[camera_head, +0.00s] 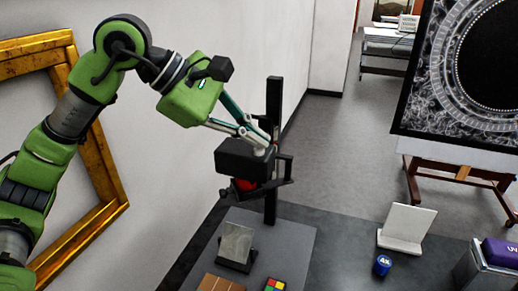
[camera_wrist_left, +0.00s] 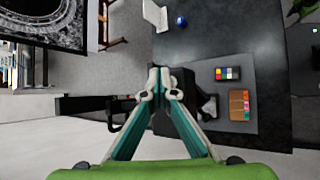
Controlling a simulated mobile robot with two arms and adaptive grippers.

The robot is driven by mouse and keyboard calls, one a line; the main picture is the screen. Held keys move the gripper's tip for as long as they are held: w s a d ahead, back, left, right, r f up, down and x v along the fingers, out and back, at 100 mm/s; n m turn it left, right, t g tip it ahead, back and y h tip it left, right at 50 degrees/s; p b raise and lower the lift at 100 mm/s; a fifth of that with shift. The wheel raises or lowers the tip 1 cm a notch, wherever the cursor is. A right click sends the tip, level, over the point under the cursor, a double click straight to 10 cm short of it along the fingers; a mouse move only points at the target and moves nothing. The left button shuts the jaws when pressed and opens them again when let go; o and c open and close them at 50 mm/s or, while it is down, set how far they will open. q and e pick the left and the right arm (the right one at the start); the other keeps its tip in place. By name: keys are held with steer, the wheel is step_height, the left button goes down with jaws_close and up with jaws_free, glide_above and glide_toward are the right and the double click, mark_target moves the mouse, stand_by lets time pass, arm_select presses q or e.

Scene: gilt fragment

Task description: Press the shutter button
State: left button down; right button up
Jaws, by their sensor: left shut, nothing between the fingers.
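A black box-shaped camera (camera_head: 244,160) is held on an upright black post (camera_head: 273,100) above the grey table. A red part (camera_head: 245,185) shows under it. My left gripper (camera_head: 262,147) points down with its fingers together at the top of the camera, at its right side. In the left wrist view the closed fingertips (camera_wrist_left: 158,90) lie over the edge of the dark camera body (camera_wrist_left: 182,88). I cannot tell whether they touch it. The shutter button cannot be made out; the fingers may cover it. My right gripper is in neither view.
On the table (camera_head: 290,245) below stand a grey plate on a black holder (camera_head: 236,243), a colour chart (camera_head: 274,285) and a brown block (camera_head: 220,284). A gilt frame (camera_head: 110,190) leans at the left wall.

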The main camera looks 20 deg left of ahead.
mark_target(255, 150)
arm_select(q)
steer(key=shift+f, duration=0.2)
steer(key=shift+r, duration=0.1)
steer(key=shift+r+p, duration=0.5)
steer(key=shift+r, duration=0.25)
step_height(255, 150, up, 5)
steer(key=p, duration=0.4)
stand_by(0.5)
